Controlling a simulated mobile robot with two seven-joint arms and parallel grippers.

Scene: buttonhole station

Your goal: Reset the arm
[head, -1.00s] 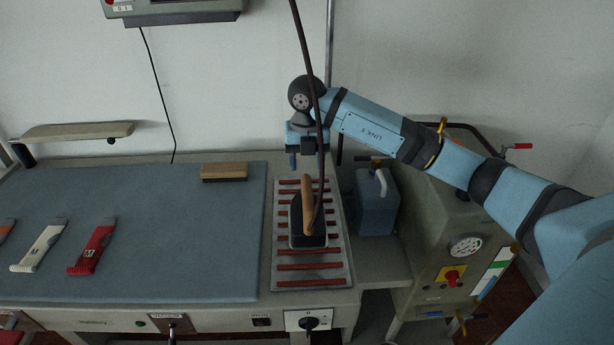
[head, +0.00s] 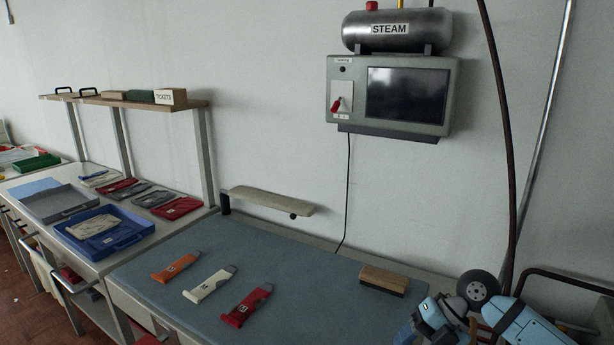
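My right gripper (head: 425,325) is at the bottom edge, over the front right of the blue-grey pressing table (head: 300,265), below a wooden-backed brush (head: 384,280). Its fingers are partly cut off by the frame, so its opening is unclear. My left gripper is not in view. The iron and its ribbed rest are not visible.
A dark hose (head: 500,120) hangs near my wrist. A control box (head: 390,95) is on the wall. Trays (head: 105,232) stand left.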

